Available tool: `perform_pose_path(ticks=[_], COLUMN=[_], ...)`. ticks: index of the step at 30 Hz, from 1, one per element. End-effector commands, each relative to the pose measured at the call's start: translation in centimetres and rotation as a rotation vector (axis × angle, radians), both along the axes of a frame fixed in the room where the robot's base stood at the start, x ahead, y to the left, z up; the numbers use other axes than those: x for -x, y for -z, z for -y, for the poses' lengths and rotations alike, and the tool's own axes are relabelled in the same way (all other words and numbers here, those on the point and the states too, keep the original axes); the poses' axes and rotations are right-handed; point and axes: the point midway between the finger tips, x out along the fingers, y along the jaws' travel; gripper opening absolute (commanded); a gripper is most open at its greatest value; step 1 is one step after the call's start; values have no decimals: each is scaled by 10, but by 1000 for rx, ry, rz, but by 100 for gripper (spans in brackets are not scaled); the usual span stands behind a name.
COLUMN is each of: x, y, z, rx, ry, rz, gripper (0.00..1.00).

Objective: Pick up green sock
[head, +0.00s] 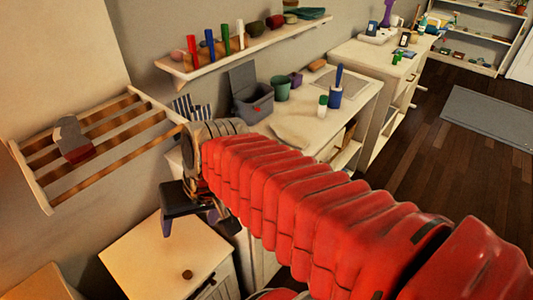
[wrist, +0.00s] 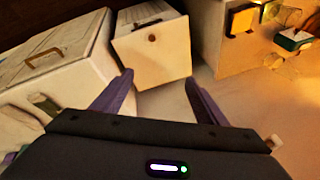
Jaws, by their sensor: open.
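I cannot make out a green sock for certain in either view. A folded teal-green item (head: 305,14) lies at the far end of the wall shelf, but I cannot tell what it is. My gripper (head: 197,224) hangs at the end of my red-sleeved arm, above and beside a low white cabinet (head: 165,255). In the wrist view my gripper (wrist: 158,78) has its two purple fingers spread wide, with nothing between them. The cabinet (wrist: 150,55) with a dark knob shows beyond the fingertips. My arm hides part of the middle of the head view.
A slatted wall rack (head: 105,140) holds a grey and red item (head: 72,140). The wall shelf (head: 245,45) carries several bottles and bowls. A white desk (head: 360,98) holds a grey bin (head: 253,103) and cups. Dark wooden floor (head: 425,150) is open at right, with a grey rug (head: 490,117).

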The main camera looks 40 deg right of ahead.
Motion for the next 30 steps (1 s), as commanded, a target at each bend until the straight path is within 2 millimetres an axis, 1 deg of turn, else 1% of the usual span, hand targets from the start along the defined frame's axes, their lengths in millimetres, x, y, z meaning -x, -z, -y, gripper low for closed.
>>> perform_pose_path(ticks=[1,5,11,14,17,20,23,26,29,30], x=[-5,-19,-44,-58,-73,-87,-100,-111,-119,-122], y=[7,18,33,39,45,51,57,64,73,76], z=[3,8,23,35,52,72,97,126,159,173], rx=[-57,-207,-442,-562,-682,-805,-931,-1055,-1182,-1232], ry=[64,221,472,602,732,865,998,1131,1265,1316], rz=[-32,-92,-160,-187,-203,-213,-215,-207,-193,-185], gripper=[71,79,79,79,79,79,79,79,79,79])
